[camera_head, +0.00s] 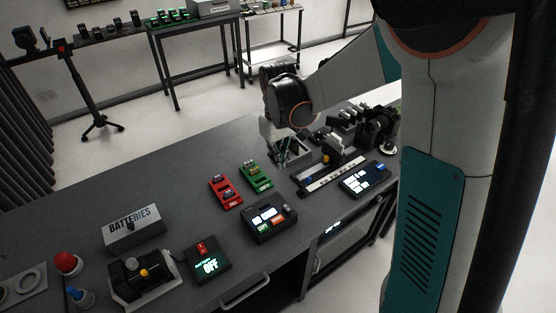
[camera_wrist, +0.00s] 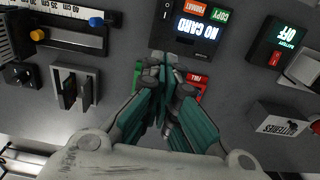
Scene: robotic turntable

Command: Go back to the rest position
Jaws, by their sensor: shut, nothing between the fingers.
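My gripper (camera_head: 284,152) hangs fingers down over the far part of the grey workbench (camera_head: 150,195), beside a small dark holder (camera_head: 293,157). In the wrist view my gripper (camera_wrist: 167,88) has its teal-sided fingers together, with nothing between them. They cover part of the green tray (camera_wrist: 138,76) and the red tray (camera_wrist: 197,82). In the head view the red tray (camera_head: 225,191) and the green tray (camera_head: 256,177) lie to the left of and nearer than the gripper. My arm reaches in from the right.
A black card device (camera_head: 270,222) reads "NO CARD" in the wrist view. A ruler rail (camera_head: 333,175) and a lit panel (camera_head: 364,181) stand right of it. A BATTERIES box (camera_head: 134,229), an OFF box (camera_head: 207,261) and a red button (camera_head: 67,262) stand left. The bench's far left is clear.

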